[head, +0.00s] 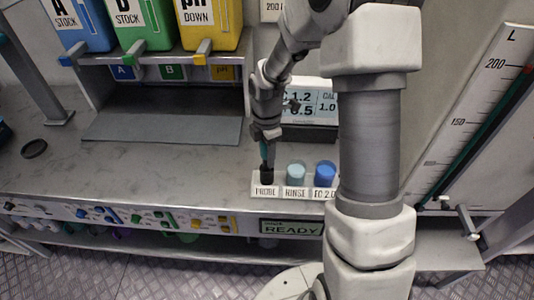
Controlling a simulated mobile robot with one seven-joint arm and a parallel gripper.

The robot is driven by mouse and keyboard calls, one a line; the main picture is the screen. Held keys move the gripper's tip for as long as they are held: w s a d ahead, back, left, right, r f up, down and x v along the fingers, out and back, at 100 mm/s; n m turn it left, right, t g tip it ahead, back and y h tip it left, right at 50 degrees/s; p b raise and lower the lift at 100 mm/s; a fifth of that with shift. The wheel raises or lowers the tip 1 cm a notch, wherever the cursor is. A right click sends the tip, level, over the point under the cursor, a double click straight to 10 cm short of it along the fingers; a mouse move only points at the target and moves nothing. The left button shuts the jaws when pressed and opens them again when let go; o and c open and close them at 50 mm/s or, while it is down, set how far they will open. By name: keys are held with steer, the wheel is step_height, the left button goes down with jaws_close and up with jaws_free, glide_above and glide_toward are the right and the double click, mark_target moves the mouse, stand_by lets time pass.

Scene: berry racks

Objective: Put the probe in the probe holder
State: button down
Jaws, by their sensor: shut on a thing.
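My gripper (265,136) is shut on the probe (264,152), a thin teal and dark stick that points down. The probe's lower end is at the dark PROBE place of the white probe holder (264,191), at the holder's left end. I cannot tell whether the tip is inside the hole or just above it. The holder stands on the grey bench near its front edge.
A light-blue RINSE cup (296,173) and a blue EC 2.0 cup (325,173) stand just right of the probe's place. A meter display (310,104) stands behind. Stock containers (145,22) sit on the shelf. A black lid (34,148) lies left.

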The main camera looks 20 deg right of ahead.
steer(key=shift+f, duration=0.25)
steer(key=shift+c, duration=1.9)
jaws_free()
steer(key=shift+r, duration=0.1)
step_height(320, 180, up, 17)
steer(key=shift+r+p, duration=0.1)
steer(key=shift+p, duration=0.25)
